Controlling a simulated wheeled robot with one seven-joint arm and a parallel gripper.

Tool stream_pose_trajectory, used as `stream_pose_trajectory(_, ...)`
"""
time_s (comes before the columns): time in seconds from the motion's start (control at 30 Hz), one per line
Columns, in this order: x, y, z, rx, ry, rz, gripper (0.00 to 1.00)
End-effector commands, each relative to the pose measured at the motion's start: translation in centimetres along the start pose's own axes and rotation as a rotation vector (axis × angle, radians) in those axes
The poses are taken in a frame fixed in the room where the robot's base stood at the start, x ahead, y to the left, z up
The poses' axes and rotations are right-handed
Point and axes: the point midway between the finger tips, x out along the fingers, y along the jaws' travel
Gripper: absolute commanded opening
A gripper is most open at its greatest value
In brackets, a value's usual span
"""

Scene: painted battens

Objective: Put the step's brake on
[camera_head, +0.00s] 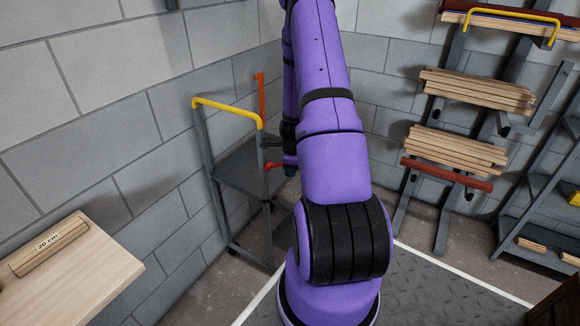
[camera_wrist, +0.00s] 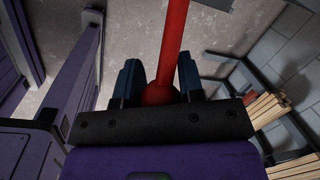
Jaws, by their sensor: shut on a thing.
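The step (camera_head: 240,165) is a grey wheeled frame with a dark platform and a yellow handrail (camera_head: 228,108), by the wall left of my arm. An upright orange-red bar (camera_head: 260,95) rises at its far side. A short red lever (camera_head: 275,166) sticks out from its near post toward my gripper (camera_head: 280,155). In the wrist view, my gripper (camera_wrist: 159,80) is shut on the round red knob (camera_wrist: 160,93) of a red bar (camera_wrist: 173,40) that runs away from it. The head view shows the jaws only in part, beside the post. The lever's pivot is unclear.
A pale bench (camera_head: 80,265) with a batten labelled 20 cm (camera_head: 48,248) is at left. A rack of battens (camera_head: 455,145) stands at right, beside grey shelves (camera_head: 540,210). A dark floor plate (camera_head: 430,290) with white edging lies in front.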

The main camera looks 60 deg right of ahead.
Motion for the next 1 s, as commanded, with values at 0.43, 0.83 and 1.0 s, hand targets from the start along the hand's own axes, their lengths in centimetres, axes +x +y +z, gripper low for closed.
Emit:
stream_pose_trajectory(0.43,1.4,0.3,-0.1,0.015,-0.137,-0.067,0.0)
stream_pose_trajectory(0.83,2.3,0.5,0.0,0.013,-0.188,-0.095,0.0)
stream_pose_trajectory(1.0,2.7,0.5,0.0,0.013,-0.189,-0.095,0.0)
